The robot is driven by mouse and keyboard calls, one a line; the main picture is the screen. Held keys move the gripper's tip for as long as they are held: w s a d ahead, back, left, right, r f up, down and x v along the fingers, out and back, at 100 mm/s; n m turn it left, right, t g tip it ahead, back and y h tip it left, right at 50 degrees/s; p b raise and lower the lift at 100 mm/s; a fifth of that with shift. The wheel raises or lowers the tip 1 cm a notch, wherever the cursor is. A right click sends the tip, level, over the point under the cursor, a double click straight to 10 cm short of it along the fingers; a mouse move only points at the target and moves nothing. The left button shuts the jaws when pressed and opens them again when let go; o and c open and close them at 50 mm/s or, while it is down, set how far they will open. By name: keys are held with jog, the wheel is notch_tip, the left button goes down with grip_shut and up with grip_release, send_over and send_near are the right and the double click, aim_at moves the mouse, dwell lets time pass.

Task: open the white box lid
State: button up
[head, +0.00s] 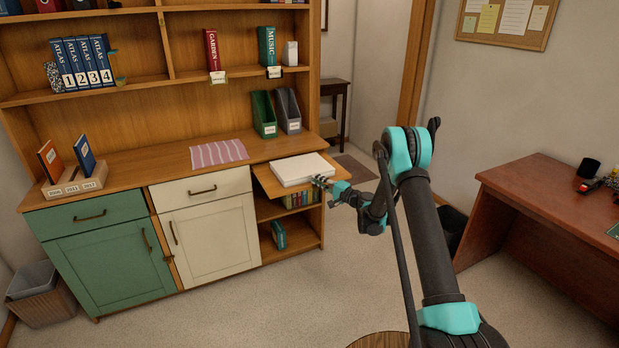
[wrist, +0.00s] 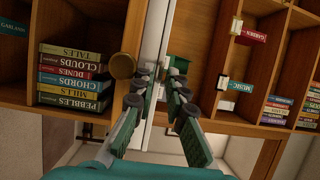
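The white box (head: 300,168) lies flat on a wooden pull-out board at the right end of the cabinet. Its top looks closed. My gripper (head: 322,182) is at the box's front right corner. In the wrist view the white box (wrist: 154,45) is a pale strip beyond my gripper (wrist: 158,88). The two fingers are apart, with the pale strip showing between them. I cannot tell whether a fingertip touches the box. Nothing is seen held.
The pull-out board (head: 264,181) projects over open shelves with books (head: 300,197). A striped cloth (head: 218,153) and file holders (head: 288,110) are on the cabinet top. A reddish desk (head: 545,190) stands at right.

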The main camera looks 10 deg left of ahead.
jog(key=shift+w+a, duration=0.3)
jog(key=shift+a, duration=0.2)
grip_shut()
